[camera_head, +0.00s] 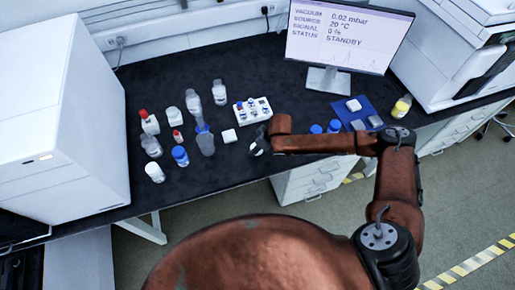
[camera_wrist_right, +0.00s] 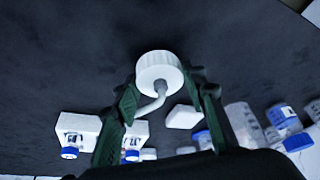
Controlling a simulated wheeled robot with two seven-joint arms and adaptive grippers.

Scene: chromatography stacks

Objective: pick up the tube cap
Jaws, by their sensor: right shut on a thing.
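The tube cap (camera_wrist_right: 158,68) is white and ridged, with a short curved white tube coming out of it, in the right wrist view. My right gripper (camera_wrist_right: 161,86) is shut on it, with a dark green finger on each side. In the head view my right gripper (camera_head: 259,142) is over the dark bench near its front edge. A small white part, apparently the cap (camera_head: 256,151), shows at its tip. I cannot tell whether the cap touches the bench. My left gripper is not in view.
Several bottles stand left of the gripper, including a blue-capped one (camera_head: 180,156) and a clear cup (camera_head: 205,144). Two blue caps (camera_head: 325,127) and a blue mat (camera_head: 366,108) lie right.

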